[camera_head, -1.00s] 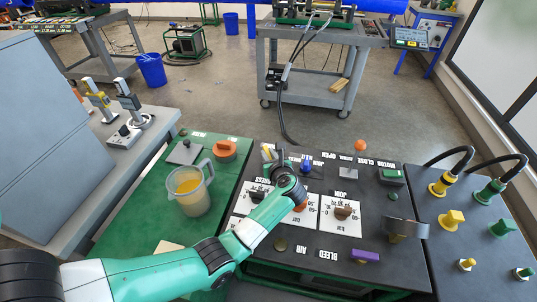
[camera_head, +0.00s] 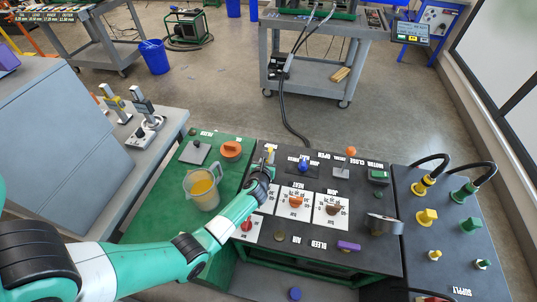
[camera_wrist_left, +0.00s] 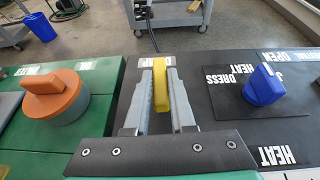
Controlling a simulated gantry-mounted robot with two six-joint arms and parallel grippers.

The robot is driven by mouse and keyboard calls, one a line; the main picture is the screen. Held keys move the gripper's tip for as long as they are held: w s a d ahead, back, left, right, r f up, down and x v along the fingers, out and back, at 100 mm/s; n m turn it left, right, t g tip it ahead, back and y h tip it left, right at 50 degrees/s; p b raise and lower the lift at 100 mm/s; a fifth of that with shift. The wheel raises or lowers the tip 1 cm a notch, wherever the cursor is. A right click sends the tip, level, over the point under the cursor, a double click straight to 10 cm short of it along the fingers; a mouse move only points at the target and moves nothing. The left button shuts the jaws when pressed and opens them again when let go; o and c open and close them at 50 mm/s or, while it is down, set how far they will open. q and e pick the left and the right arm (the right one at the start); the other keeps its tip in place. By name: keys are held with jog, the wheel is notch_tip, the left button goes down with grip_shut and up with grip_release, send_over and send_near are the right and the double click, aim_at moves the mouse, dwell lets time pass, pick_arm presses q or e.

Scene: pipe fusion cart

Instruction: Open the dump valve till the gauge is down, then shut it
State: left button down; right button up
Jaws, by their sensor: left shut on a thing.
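A yellow valve handle (camera_wrist_left: 160,95) stands between the fingers of my left gripper (camera_wrist_left: 158,88) in the left wrist view, on the black panel's left edge. My left gripper (camera_head: 267,166) is shut on it. In the head view the yellow handle (camera_head: 270,153) shows just beyond my fingers, at the panel's far left. The label behind it is mostly hidden. My right gripper is not in view.
A blue knob (camera_wrist_left: 264,84) is right of the handle, and an orange knob (camera_wrist_left: 55,95) is left on the green table. A jug (camera_head: 202,188) of yellow liquid stands near my left forearm. An orange-topped lever (camera_head: 350,153) rises at the panel's back.

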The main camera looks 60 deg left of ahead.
pick_arm(q)
jog(key=c, duration=0.8)
grip_release()
jog(key=shift+o, duration=0.2)
jog(key=p+v, duration=0.5)
jog(key=v, duration=0.6)
jog(key=shift+d+r, duration=0.1)
jog(key=shift+s+d, duration=0.2)
jog(key=shift+w, duration=0.1)
